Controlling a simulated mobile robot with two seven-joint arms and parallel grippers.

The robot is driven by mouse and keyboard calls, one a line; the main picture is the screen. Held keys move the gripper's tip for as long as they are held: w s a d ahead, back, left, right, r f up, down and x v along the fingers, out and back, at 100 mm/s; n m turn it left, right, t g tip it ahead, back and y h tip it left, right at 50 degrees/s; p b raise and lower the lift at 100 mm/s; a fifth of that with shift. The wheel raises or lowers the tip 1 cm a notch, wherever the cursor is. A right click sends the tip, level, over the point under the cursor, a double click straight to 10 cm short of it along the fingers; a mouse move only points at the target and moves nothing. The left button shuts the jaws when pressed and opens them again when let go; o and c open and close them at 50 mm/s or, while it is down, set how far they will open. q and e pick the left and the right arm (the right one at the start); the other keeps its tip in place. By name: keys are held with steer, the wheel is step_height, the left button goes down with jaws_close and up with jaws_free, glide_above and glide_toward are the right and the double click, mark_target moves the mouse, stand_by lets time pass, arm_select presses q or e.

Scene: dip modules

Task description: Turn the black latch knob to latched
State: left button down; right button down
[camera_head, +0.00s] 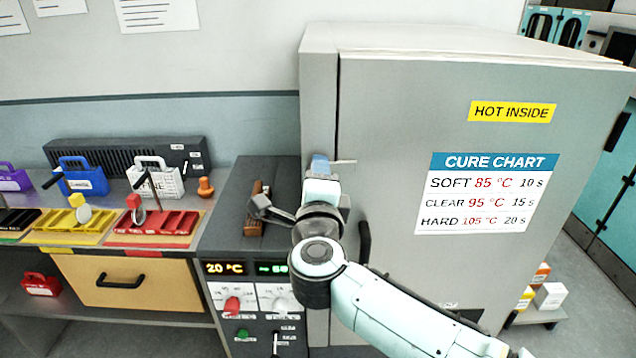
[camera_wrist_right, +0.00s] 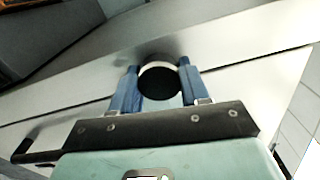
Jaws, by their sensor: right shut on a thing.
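The black latch knob (camera_wrist_right: 160,82) is round with a pale rim and shows end-on in the right wrist view. My right gripper (camera_wrist_right: 158,88) has one blue finger on each side of it and is shut on it. In the head view the right gripper (camera_head: 321,165) is at the oven front, near the door's upper left edge. There my gripper and wrist hide the knob. A thin pale bar (camera_head: 344,161) sticks out to the right beside the fingers. I cannot tell from these views which way the knob is turned. My left gripper is not in view.
The grey oven door (camera_head: 390,120) fills the right side, with a cure chart (camera_head: 487,192) and a dark handle (camera_head: 364,245) low on its left. A control panel (camera_head: 262,318) stands below left. Coloured trays and bins crowd the bench (camera_head: 110,255) at left.

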steer(key=shift+m, duration=0.4)
steer(key=c, duration=0.6)
jaws_free()
steer(key=s+b, duration=0.2)
steer(key=s, duration=1.1)
steer(key=shift+s, duration=0.2)
